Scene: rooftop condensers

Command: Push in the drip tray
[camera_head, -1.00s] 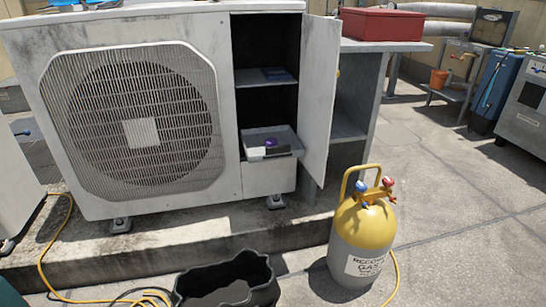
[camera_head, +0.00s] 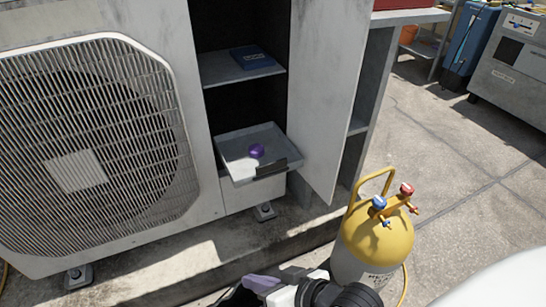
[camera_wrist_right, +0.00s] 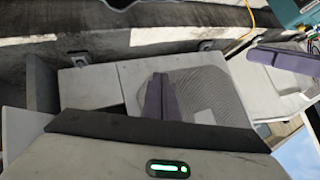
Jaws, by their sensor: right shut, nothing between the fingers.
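The drip tray (camera_head: 232,157) is a shallow grey tray. It sticks out of the lower bay of the open condenser cabinet in the head view, with a dark handle (camera_head: 271,168) on its front and a round purple item (camera_head: 257,151) inside. My right gripper (camera_head: 258,284) is at the bottom of the head view, below and in front of the tray and apart from it. Its purple fingers (camera_wrist_right: 158,100) are together and empty in the wrist view. A purple bar (camera_wrist_right: 285,57) at the right of the wrist view looks like part of my left gripper; its jaws are unclear.
The cabinet door (camera_head: 325,100) stands open just right of the tray. A yellow and grey gas cylinder (camera_head: 378,240) stands on the ground at right. A blue item (camera_head: 252,57) lies on the shelf above. The fan grille (camera_head: 90,150) fills the left.

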